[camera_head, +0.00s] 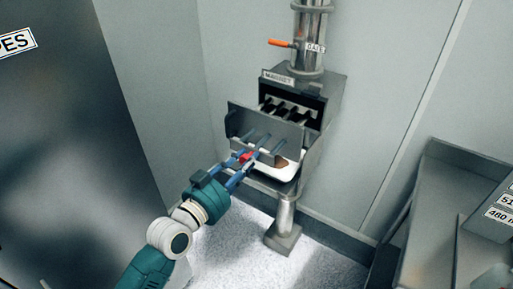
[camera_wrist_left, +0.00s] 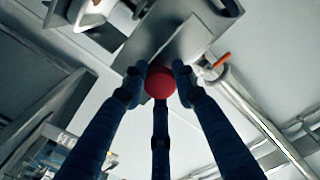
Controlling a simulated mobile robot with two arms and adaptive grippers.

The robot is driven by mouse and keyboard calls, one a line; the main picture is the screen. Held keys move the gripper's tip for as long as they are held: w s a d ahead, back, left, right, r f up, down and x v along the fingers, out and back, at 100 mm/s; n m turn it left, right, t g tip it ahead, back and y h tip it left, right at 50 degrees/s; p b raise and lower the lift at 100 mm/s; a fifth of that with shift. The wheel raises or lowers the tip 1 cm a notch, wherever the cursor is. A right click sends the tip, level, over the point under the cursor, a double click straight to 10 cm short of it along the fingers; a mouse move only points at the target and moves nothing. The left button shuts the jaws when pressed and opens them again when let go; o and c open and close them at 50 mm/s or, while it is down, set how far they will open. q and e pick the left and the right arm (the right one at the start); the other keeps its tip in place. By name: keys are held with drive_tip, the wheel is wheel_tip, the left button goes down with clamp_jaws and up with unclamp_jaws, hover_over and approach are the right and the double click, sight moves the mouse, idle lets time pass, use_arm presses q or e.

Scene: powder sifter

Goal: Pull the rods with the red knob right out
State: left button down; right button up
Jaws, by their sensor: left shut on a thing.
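The red knob (camera_head: 247,157) shows between the blue fingers of my left gripper (camera_head: 250,160) in the head view. It also shows as a round red ball (camera_wrist_left: 160,83) at the fingertips in the left wrist view. My left gripper is shut on the knob. The knob sits in front of a grey metal plate (camera_head: 245,118), which stands out from the magnet housing (camera_head: 331,92). Several dark rods (camera_head: 284,108) run between the plate and the open housing. My right gripper is in neither view.
A white tray (camera_head: 291,168) with brown powder sits below the plate. A steel pipe with an orange gate handle (camera_head: 281,43) rises above the housing. A pedestal (camera_head: 284,222) stands beneath. A metal bench (camera_head: 428,205) is at the right.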

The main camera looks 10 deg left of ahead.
use_arm(q)
drive_tip(key=shift+s+a+r, duration=0.15)
drive_tip(key=shift+s+r, duration=0.2)
drive_tip(key=shift+r, duration=0.05)
drive_tip(key=shift+w, duration=0.1)
drive_tip(key=c, duration=1.4)
unclamp_jaws()
drive_tip(key=shift+o, duration=0.2)
drive_tip(key=shift+f, duration=0.1)
drive_tip(key=v, duration=1.2)
